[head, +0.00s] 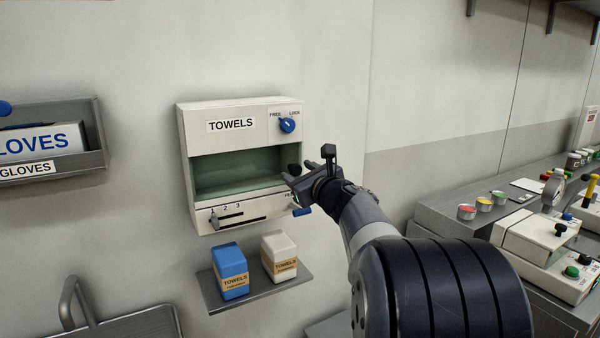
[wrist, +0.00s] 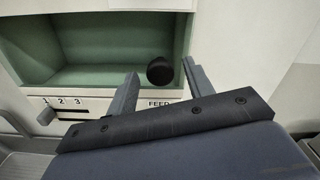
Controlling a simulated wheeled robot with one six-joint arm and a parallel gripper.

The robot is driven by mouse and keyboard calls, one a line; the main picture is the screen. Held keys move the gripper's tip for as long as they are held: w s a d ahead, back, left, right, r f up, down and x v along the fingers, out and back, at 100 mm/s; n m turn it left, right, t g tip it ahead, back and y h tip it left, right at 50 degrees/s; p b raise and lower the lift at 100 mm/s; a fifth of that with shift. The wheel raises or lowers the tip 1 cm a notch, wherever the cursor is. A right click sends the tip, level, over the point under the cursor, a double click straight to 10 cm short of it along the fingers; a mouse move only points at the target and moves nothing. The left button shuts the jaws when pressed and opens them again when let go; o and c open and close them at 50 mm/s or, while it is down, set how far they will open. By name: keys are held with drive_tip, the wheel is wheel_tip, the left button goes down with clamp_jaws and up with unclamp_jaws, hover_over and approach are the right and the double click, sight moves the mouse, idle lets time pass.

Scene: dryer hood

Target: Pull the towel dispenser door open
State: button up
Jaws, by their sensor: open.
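The towel dispenser (head: 183,150) is a cream box on the wall with a TOWELS label. Its front has a green-lined recess (head: 225,178), which also fills the upper part of the wrist view (wrist: 100,45). A round black knob (wrist: 160,71) is at the right side of the recess; it also shows in the head view (head: 294,168). My gripper (head: 287,174) is in front of the dispenser's lower right. In the wrist view its open fingers (wrist: 160,80) appear on either side of the knob. I cannot tell whether they touch it.
A blue FREE/LOCK dial (head: 287,125) is at the upper right of the dispenser. A slider (head: 214,219) numbered 2 and 3 and a blue lever (head: 302,211) are below. A shelf (head: 250,297) holds blue and white towel packs. A counter is at right.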

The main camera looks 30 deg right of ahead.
clamp_jaws()
idle(0.5)
